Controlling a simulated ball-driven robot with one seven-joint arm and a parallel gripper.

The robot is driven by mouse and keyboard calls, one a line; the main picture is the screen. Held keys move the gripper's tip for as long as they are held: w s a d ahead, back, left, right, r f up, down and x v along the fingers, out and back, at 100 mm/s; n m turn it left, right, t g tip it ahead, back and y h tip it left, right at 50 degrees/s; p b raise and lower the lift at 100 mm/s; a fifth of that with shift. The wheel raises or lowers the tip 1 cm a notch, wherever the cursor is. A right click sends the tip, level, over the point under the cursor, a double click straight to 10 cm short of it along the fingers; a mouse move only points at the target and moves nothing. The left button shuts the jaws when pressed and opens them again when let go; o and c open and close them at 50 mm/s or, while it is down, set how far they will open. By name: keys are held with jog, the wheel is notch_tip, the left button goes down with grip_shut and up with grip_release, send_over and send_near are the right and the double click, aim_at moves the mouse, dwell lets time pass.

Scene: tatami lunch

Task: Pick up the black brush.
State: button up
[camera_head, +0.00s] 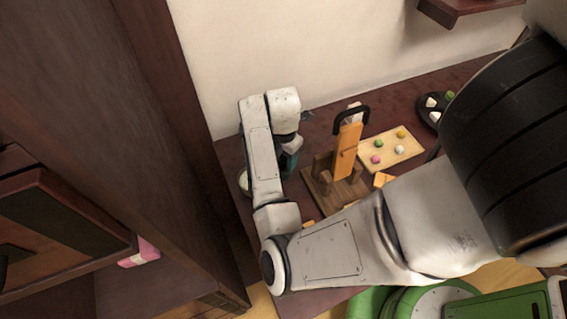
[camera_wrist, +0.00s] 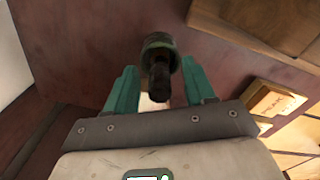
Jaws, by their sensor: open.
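The black brush (camera_wrist: 160,41) shows in the wrist view as a dark, round-ended thing with a narrower dark part towards me. My gripper (camera_wrist: 158,75) has two teal fingers, which are apart, one on each side of the brush. I cannot tell whether either finger touches it. In the head view my gripper (camera_head: 289,160) points down at the left part of the dark red table (camera_head: 228,153). The brush cannot be made out there; my arm covers much of that spot.
Right of my gripper stands a wooden stand (camera_head: 336,190) with an orange block and black handle (camera_head: 350,115). Behind it lies a board (camera_head: 388,152) with several coloured sweets. A dark plate (camera_head: 424,104) is further right. A pale bowl (camera_head: 243,181) is partly behind my arm.

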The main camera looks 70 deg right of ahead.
grip_shut()
dwell(0.4)
jog(key=shift+r, duration=0.2)
notch_tip(320, 180, up, 10)
jog(key=p, duration=0.2)
jog(key=shift+f+p, duration=0.1)
jog(key=shift+p, duration=0.2)
